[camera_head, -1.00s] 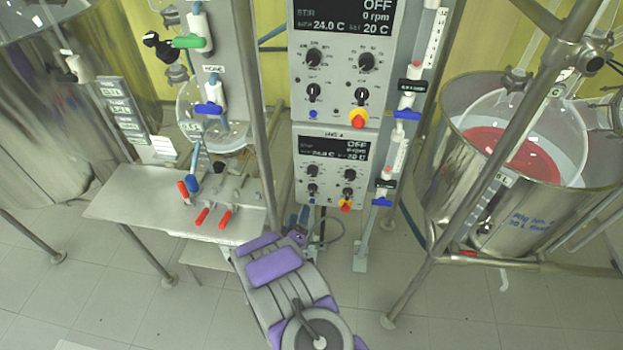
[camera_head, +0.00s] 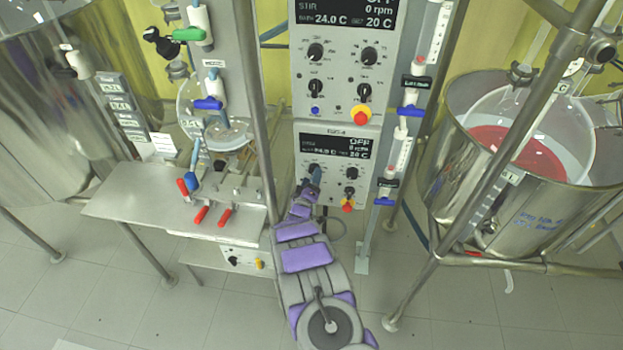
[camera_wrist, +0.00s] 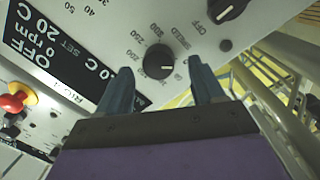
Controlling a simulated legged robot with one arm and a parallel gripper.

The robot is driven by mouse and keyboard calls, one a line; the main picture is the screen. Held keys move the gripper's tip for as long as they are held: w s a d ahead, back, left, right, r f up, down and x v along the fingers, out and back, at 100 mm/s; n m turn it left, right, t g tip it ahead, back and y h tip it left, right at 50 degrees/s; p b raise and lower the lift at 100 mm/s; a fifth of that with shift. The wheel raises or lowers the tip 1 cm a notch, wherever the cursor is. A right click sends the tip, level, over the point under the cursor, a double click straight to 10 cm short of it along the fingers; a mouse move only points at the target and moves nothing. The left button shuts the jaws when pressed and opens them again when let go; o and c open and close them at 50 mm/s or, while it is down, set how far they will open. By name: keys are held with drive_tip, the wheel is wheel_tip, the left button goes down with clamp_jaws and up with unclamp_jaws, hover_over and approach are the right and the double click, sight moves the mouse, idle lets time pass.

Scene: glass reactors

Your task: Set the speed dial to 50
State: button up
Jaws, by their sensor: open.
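The speed dial (camera_wrist: 159,61) is a round dark knob with a pale pointer mark, on a white panel with the word SPEED and printed numbers around it. Its mark points to the right in the wrist view; the exact number is unclear. My gripper (camera_wrist: 160,72) is open, with one blue finger on each side of the dial in that view; I cannot tell whether they touch it. In the head view, my gripper (camera_head: 315,177) is at the left knobs of the lower control box (camera_head: 334,192) and hides part of them. The box's display (camera_head: 336,147) reads OFF.
The upper control box (camera_head: 340,80) has its own knobs and a red-yellow button (camera_head: 361,114). A steel vessel (camera_head: 530,215) stands right. Floor in front is clear.

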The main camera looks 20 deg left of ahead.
drive_tip(key=shift+w+a, duration=0.1)
drive_tip(key=shift+w, duration=0.65)
drive_tip(key=shift+c, duration=0.2)
drive_tip(key=c, duration=1)
drive_tip(key=shift+s+f+m+g+p, duration=0.1)
drive_tip(key=shift+m+g+p, duration=0.1)
drive_tip(key=shift+m, duration=1.9)
drive_tip(key=shift+s+m+g+p, duration=0.1)
drive_tip(key=shift+m+g+p, duration=0.1)
drive_tip(key=shift+m, duration=1.9)
